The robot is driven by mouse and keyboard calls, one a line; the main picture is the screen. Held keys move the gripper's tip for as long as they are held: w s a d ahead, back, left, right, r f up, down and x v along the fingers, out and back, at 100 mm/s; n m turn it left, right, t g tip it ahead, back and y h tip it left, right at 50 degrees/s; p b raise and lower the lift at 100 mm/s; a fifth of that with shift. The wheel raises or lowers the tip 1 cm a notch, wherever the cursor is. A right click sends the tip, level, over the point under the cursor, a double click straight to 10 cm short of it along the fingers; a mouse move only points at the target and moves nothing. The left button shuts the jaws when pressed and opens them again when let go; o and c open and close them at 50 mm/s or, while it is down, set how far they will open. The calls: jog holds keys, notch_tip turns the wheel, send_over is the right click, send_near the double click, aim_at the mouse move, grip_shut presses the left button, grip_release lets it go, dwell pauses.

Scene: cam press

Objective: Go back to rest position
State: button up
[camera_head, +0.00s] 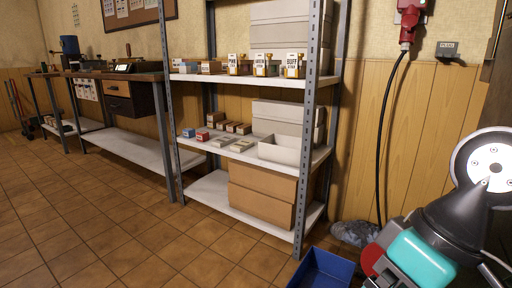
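Part of an arm, which looks like my own, fills the lower right of the head view, with a white round joint, a dark grey link and a teal cover. My gripper's fingers do not show, so I cannot see whether they hold anything. The task names no object.
A metal shelf unit (308,130) holds jars, small boxes, an open grey bin (282,152) and cardboard boxes (262,196). A blue crate (322,270) stands on the floor near the arm. A workbench (122,76) is at the left. The tiled floor (90,230) is clear at lower left.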

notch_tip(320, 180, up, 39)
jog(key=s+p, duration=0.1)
jog(key=p, duration=3.6)
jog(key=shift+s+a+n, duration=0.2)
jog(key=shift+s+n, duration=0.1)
